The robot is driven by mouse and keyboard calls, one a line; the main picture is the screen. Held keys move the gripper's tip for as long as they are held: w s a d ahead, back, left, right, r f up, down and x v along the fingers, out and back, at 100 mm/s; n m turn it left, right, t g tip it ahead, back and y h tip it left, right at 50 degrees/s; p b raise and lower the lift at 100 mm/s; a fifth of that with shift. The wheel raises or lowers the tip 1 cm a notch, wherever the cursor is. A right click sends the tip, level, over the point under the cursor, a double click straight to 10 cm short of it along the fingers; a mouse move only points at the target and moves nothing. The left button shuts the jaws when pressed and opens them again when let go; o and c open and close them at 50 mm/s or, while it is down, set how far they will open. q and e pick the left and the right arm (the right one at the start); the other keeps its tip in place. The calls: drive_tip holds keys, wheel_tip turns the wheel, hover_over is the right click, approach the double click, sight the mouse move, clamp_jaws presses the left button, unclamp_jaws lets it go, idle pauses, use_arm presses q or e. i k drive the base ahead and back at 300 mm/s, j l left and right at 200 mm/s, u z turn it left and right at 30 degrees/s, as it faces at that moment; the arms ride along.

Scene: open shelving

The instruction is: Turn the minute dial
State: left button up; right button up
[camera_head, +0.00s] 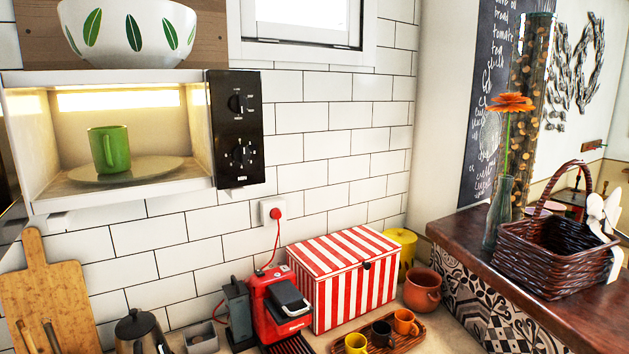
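A white microwave (120,200) is mounted on the tiled wall at upper left, its lit cavity open to view. Its black control panel (235,128) is on the right side. The panel carries an upper dial (238,103) and a lower dial (242,155), each black with small white marks around it. The marks are too small to read, so I cannot tell which one is the minute dial. A green mug (109,149) stands on the glass plate (150,168) inside. Neither of my grippers is in view.
A white bowl with green leaves (130,30) sits on top of the microwave. Below are a wooden cutting board (45,285), a kettle (138,330), a red coffee machine (280,305) and a striped box (345,275). The space before the panel is clear.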

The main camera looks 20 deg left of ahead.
sight(241, 153)
drive_tip(key=u, duration=1.6)
